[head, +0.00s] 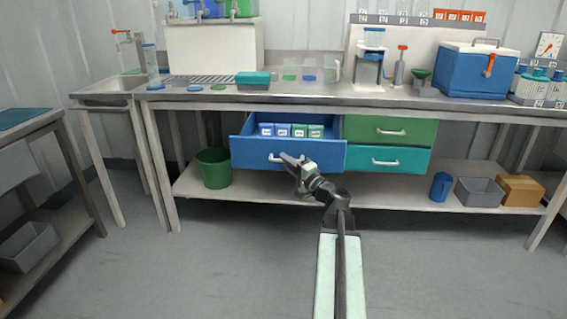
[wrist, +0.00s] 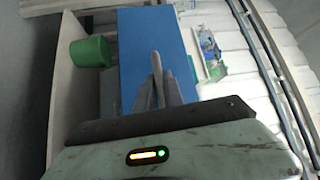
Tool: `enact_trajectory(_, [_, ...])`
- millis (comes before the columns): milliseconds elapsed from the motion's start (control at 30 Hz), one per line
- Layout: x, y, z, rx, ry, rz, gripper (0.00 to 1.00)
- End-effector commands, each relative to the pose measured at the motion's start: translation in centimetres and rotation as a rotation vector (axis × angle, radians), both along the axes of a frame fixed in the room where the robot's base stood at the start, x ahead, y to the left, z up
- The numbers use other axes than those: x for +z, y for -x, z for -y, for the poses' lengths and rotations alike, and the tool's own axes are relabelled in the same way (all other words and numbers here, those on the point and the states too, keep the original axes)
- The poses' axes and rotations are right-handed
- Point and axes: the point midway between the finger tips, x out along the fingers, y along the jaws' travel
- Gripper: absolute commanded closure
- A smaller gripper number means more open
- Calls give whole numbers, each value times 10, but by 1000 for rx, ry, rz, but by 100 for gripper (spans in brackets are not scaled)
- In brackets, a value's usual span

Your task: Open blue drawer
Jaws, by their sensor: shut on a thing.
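The blue drawer (head: 250,152) is pulled out from under the bench in the head view. Several small blue and green labelled boxes (head: 291,130) stand inside it. Its white handle (head: 275,158) is on the front face. My gripper (head: 291,160) is at the right part of this handle and is shut on it. In the wrist view, the blue drawer front (wrist: 133,60) lies beyond my gripper (wrist: 157,75); the fingers hide most of the handle there.
A green drawer (head: 365,130) and a teal drawer (head: 365,158) are closed to the right. A green bin (head: 214,168) stands on the lower shelf to the left. A blue cup (head: 440,187), grey bin and cardboard box sit at the right. The floor in front is clear.

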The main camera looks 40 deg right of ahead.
Motion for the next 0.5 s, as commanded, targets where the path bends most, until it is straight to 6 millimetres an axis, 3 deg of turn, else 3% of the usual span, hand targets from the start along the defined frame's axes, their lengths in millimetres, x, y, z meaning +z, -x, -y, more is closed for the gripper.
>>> enact_trajectory(200, [0, -2, -3, 4, 0, 0, 100])
enact_trajectory(233, [0, -2, -3, 5, 0, 0, 79])
enact_trajectory(300, [0, -2, -3, 6, 0, 0, 66])
enact_trajectory(500, [0, -2, -4, 7, 0, 0, 66])
